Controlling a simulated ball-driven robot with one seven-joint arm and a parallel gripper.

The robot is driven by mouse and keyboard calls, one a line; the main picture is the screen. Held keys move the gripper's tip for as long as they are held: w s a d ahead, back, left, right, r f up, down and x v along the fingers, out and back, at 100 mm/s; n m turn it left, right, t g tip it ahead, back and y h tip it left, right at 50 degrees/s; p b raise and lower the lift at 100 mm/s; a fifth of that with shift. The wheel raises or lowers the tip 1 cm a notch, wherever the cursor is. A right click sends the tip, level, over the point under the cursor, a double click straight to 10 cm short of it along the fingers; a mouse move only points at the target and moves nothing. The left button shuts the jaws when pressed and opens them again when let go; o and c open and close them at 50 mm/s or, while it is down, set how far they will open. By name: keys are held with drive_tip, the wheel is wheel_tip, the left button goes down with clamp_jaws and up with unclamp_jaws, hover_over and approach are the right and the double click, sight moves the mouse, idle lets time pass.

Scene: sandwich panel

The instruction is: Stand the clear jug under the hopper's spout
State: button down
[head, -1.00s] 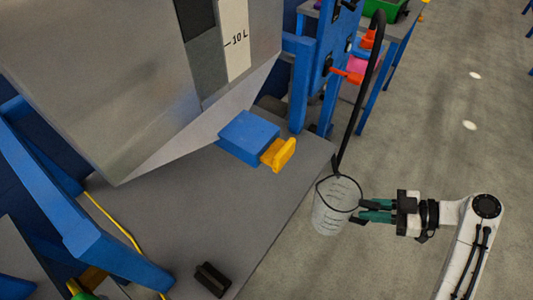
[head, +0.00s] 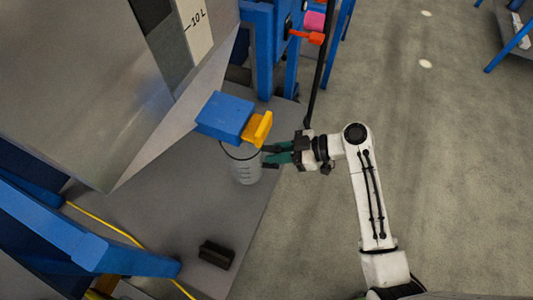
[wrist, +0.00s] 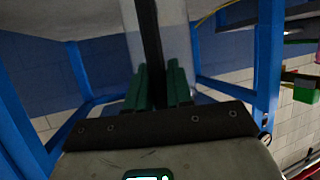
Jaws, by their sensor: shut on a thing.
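My gripper (head: 270,155) comes from the right and is shut on the jug's dark handle. In the wrist view the green fingers (wrist: 158,90) close on a dark upright strip, with the pale jug beyond. The grey hopper (head: 85,75) slopes down behind the spout. I cannot tell whether the jug's base touches the grey bench.
The grey bench top (head: 160,225) is bare around a small black block (head: 216,254). A blue frame beam (head: 60,230) and a yellow cable (head: 110,225) lie at left. A blue post (head: 263,50) with a red lever (head: 308,37) stands behind. Open floor is at right.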

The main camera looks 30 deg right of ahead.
drive_tip(key=shift+w+a, duration=0.45)
drive_tip(key=shift+a, duration=0.1)
drive_tip(key=f, duration=0.1)
drive_tip(key=f+p, duration=0.1)
drive_tip(key=a+f, duration=0.1)
drive_tip(key=shift+w, duration=0.35)
drive_tip(key=shift+f, duration=0.4)
drive_tip(key=c, duration=1)
unclamp_jaws()
